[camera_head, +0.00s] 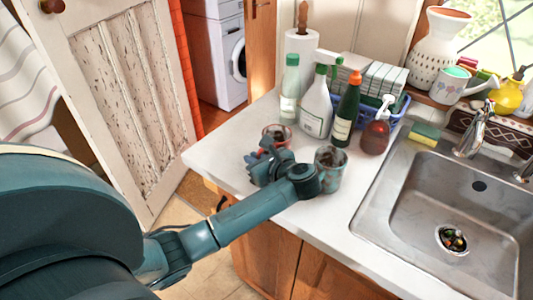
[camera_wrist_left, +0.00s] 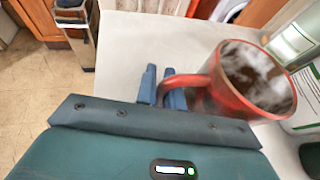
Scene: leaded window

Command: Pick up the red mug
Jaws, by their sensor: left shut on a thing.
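The red mug (camera_head: 279,132) stands near the counter's left end, partly hidden behind my left gripper (camera_head: 266,158) in the head view. In the left wrist view the red mug (camera_wrist_left: 262,104) is at the right, its rim up and its inside dark with pale patches. Its handle points towards my left gripper (camera_wrist_left: 168,88), whose two fingers are shut on the handle. I cannot tell whether the mug's base touches the counter. My right gripper is in neither view.
A grey, worn-looking mug (camera_head: 330,170) stands just right of my left wrist. Behind are a spray bottle (camera_head: 317,106), a green bottle (camera_head: 346,112) and a red-brown soap dispenser (camera_head: 375,136). The sink (camera_head: 400,190) is at the right. The counter's front edge lies below my arm.

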